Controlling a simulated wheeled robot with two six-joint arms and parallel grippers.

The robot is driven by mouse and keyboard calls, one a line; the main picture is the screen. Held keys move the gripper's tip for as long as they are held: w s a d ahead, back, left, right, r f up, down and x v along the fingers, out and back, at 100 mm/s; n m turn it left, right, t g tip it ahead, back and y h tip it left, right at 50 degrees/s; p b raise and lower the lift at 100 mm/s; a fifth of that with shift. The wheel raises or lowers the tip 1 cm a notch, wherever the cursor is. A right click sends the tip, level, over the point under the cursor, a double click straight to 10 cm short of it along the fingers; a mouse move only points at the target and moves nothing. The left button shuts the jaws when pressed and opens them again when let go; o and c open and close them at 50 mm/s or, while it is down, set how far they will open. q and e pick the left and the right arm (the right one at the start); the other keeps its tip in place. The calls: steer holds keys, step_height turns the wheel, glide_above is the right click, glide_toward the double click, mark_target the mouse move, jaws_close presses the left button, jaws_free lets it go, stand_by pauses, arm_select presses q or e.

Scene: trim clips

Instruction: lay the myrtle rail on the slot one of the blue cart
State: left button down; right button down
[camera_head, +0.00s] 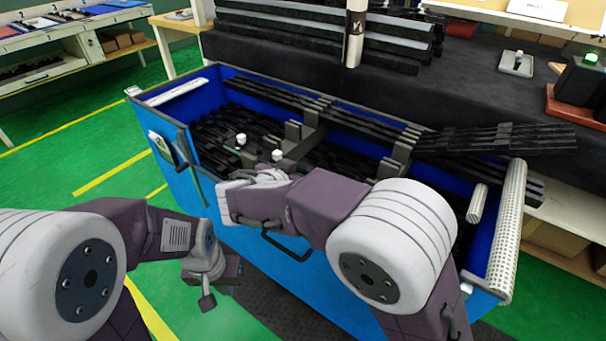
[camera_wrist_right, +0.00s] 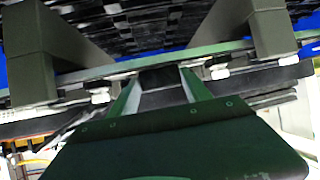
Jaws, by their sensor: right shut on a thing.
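The blue cart (camera_head: 180,197) stands in front of me, with dark rails and grey upright supports (camera_head: 396,162) inside. In the right wrist view, a long green strip, apparently the myrtle rail (camera_wrist_right: 212,50), crosses in front of grey blocks. My right gripper (camera_wrist_right: 160,80) is shut on it. In the head view my right wrist hides most of the rail; a small green bit (camera_head: 232,151) shows over the cart. I cannot make out which slot is slot one. My left gripper (camera_head: 207,297) hangs low outside the cart's front; its jaw opening is unclear.
Long black rails (camera_head: 500,139) lie across the cart's back and stick out past its right end. A dark bench (camera_head: 465,95) stands behind. A white mesh roll (camera_head: 508,230) lines the cart's right edge. Green floor is free at left.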

steer(key=shift+f+b, duration=0.25)
steer(key=shift+b, duration=0.2)
steer(key=shift+c, duration=2.4)
jaws_free()
arm_select(q)
steer(key=shift+f, duration=0.45)
steer(key=shift+r, duration=0.1)
arm_select(e)
steer(key=shift+r, duration=0.1)
